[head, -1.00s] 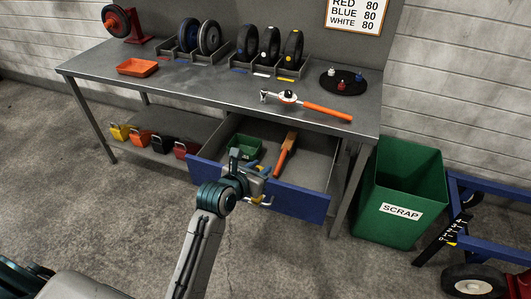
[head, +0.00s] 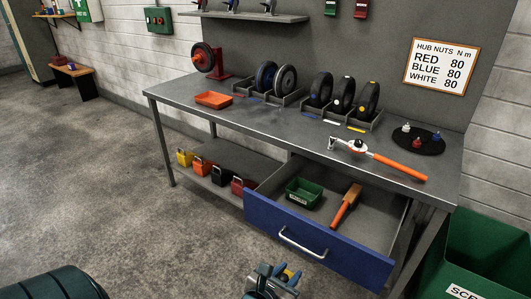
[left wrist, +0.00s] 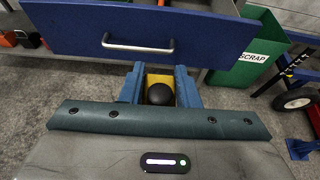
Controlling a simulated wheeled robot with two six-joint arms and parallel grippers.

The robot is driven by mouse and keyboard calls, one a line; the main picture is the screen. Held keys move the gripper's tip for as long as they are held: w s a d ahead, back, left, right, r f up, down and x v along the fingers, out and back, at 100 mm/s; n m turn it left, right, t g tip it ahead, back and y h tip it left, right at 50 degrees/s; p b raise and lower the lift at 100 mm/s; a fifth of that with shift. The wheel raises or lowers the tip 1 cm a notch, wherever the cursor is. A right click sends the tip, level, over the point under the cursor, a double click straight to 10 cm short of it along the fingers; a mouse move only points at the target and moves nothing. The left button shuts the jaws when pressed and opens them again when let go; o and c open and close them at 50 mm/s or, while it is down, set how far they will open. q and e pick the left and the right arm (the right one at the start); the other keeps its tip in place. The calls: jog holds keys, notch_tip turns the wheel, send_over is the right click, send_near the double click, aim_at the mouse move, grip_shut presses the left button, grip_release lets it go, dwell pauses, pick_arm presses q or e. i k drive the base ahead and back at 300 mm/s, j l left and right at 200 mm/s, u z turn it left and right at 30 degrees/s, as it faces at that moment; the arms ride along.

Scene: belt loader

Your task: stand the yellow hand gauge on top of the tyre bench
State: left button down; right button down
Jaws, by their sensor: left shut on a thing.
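My left gripper (head: 282,275) is at the bottom edge of the head view, in front of the open drawer. It is shut on the yellow hand gauge (head: 288,274). In the left wrist view, the gauge (left wrist: 152,78) shows as a yellow body with a round black part between the blue fingers (left wrist: 160,88); the rest of it is hidden. The tyre bench (head: 290,128) is a grey metal table with several wheels standing in racks along its back. The gripper is apart from the bench. My right gripper is not in view.
The blue-fronted drawer (head: 312,243) stands open, holding a green tray (head: 303,193) and an orange-handled tool (head: 345,205). On the bench lie an orange tray (head: 213,100), a torque wrench (head: 385,160) and a black disc (head: 418,140). Bare top shows along the front. A green scrap bin (head: 490,250) stands right.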

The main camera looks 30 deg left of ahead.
aim_at(278, 122)
jog(key=i+j, duration=0.1)
jog(key=j, duration=0.35)
jog(key=i+j, duration=0.1)
jog(key=j, duration=0.4)
jog(key=i+j, duration=0.15)
jog(key=j, duration=0.3)
jog(key=i+j, duration=0.1)
jog(key=j, duration=0.4)
